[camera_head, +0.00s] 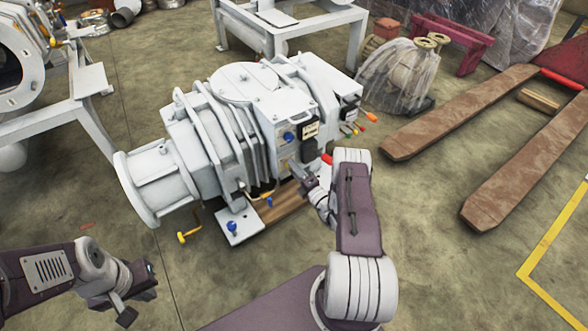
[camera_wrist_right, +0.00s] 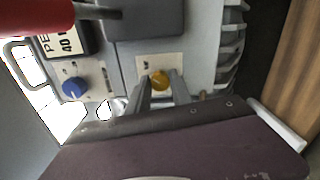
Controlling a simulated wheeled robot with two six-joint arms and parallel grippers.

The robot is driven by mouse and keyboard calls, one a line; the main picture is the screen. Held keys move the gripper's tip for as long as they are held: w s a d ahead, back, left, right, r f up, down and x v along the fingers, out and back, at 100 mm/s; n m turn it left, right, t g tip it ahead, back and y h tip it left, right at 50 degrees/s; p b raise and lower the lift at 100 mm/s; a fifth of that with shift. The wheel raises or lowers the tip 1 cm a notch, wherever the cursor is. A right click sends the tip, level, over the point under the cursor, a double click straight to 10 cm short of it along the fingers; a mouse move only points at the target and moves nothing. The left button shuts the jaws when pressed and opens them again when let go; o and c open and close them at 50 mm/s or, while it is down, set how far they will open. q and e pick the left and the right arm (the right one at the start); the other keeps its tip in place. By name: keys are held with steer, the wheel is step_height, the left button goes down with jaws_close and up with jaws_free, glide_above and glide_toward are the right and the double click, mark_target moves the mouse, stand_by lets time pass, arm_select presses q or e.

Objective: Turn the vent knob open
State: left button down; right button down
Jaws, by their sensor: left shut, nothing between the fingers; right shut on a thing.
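The white vacuum pump (camera_head: 245,110) stands on the floor in the middle of the head view. In the right wrist view, a round yellow knob (camera_wrist_right: 160,79) sits on a pale plate on the pump's side. The plate's lettering is too small to read. My right gripper (camera_wrist_right: 159,90) is shut on this knob, with a finger at each side; it also shows in the head view (camera_head: 306,172), against the pump's front. The knob is hidden there. A blue knob (camera_wrist_right: 74,88) is on the panel to the left. My left gripper (camera_head: 146,285) is shut and empty, away from the pump.
A red part (camera_wrist_right: 35,16) and a dark box (camera_wrist_right: 145,18) are close to my right gripper. A yellow-handled valve (camera_head: 186,236) and a blue-topped fitting (camera_head: 232,228) are at the pump's base. Rusty forks (camera_head: 465,110) lie at the right. Floor around my left gripper is clear.

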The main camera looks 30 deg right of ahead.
steer(key=shift+f, duration=0.1)
steer(key=c, duration=1.1)
jaws_free()
steer(key=shift+c, duration=0.2)
steer(key=s+p, duration=0.4)
steer(key=s, duration=0.5)
steer(key=shift+d, duration=0.35)
steer(key=shift+s, duration=0.1)
